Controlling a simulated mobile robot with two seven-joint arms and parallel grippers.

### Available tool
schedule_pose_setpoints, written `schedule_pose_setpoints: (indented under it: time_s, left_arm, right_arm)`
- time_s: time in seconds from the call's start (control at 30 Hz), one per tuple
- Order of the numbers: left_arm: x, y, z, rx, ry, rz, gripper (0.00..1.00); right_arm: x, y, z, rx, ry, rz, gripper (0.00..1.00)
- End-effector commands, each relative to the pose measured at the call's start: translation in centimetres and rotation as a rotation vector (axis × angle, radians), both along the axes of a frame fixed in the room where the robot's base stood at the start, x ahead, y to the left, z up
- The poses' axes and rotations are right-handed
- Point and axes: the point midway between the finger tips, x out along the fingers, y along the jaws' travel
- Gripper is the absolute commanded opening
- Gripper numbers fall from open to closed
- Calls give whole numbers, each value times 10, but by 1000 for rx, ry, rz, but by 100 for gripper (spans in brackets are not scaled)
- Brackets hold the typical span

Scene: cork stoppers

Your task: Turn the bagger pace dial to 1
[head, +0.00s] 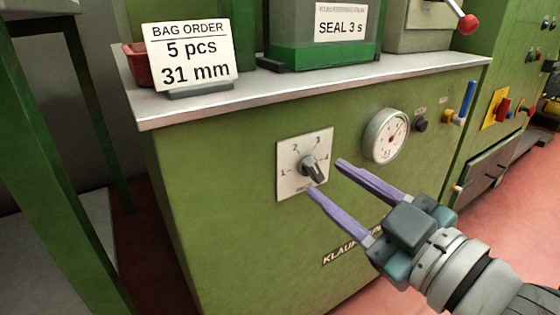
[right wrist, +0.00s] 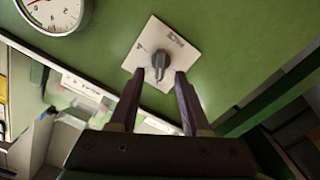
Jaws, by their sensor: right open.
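The pace dial (head: 312,166) is a dark grey knob on a square white plate (head: 289,184) on the green machine front. The plate carries the marks 1 at left, 2 and 3 at the top and 4 at right. I cannot tell for sure which mark the knob points at. My right gripper (head: 326,178) is open and empty, its purple fingers aimed at the knob from the lower right. In the right wrist view the knob (right wrist: 159,61) lies just beyond and between the open fingertips (right wrist: 160,72); contact is not clear. My left gripper is not in view.
A round gauge (head: 386,136), a dark button (head: 421,125) and a blue-handled lever (head: 467,102) sit right of the dial. The counter (head: 300,88) above holds a sign reading "BAG ORDER 5 pcs 31 mm" (head: 189,55) and a red bin (head: 136,62).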

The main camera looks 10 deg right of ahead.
Motion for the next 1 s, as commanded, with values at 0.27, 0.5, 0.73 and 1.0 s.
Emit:
schedule_pose_setpoints:
  time_s: [0.27, 0.5, 0.73, 1.0]
  left_arm:
    - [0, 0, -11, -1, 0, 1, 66]
    - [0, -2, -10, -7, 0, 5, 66]
    - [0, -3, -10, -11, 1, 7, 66]
    - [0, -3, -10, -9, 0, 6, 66]
  right_arm:
    - [22, 8, -1, 1, 1, 0, 48]
    - [22, 8, 0, 0, 2, -1, 48]
    - [22, 8, 0, 0, 2, -1, 22]
    - [22, 8, 0, 0, 2, -1, 0]
